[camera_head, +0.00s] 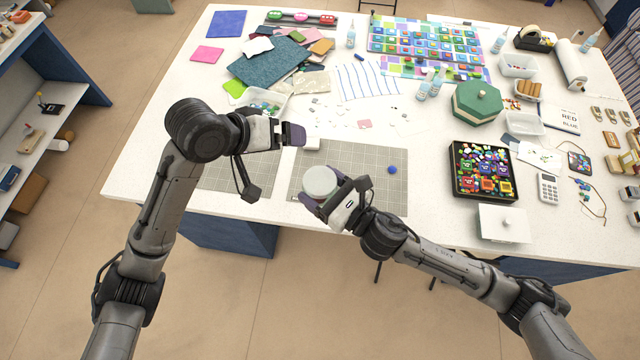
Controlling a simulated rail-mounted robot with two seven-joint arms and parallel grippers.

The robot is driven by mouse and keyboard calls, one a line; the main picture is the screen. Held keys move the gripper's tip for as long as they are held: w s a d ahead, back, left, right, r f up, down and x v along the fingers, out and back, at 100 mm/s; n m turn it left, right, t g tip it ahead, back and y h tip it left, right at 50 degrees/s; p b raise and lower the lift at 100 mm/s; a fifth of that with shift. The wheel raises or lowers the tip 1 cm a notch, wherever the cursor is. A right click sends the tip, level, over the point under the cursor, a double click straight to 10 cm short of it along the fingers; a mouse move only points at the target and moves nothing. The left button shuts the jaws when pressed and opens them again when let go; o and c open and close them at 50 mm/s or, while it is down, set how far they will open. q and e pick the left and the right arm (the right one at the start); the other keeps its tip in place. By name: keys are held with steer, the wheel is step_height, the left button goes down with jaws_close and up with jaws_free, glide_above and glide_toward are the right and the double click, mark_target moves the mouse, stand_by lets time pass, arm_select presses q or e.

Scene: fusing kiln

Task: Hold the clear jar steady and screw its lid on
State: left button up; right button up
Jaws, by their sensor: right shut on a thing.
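The jar (320,182) shows from above as a pale, round, greenish-white shape near the front edge of the grey gridded mat. I cannot tell from this angle whether its round top is a lid or the jar's own mouth. My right gripper (329,196) is shut on the jar from the front right, and its fingers hide part of the jar's side. My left gripper (296,135) is above the mat, up and left of the jar and apart from it. Its fingers show edge-on, so its opening is unclear.
The mat's right part is mostly clear.

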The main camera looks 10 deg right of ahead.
arm_select(q)
steer(key=s+a+f+t+y, duration=0.1)
steer(key=s+a+f, duration=0.3)
steer(key=s+f, duration=0.4)
steer(key=s+a+f+y, duration=0.2)
steer(key=s+a+f, duration=0.25)
steer(key=f, duration=0.55)
steer(key=s+a+f+y, duration=0.2)
steer(key=s+a, duration=0.3)
steer(key=s, duration=0.5)
steer(key=s+a+f+n+g+y, duration=0.1)
steer(key=s+a+f, duration=0.3)
steer(key=s, duration=0.5)
steer(key=shift+s+a+f+y, duration=0.35)
steer(key=shift+a+y, duration=0.45)
steer(key=shift+a, duration=0.2)
arm_select(e)
steer(key=shift+r, duration=0.1)
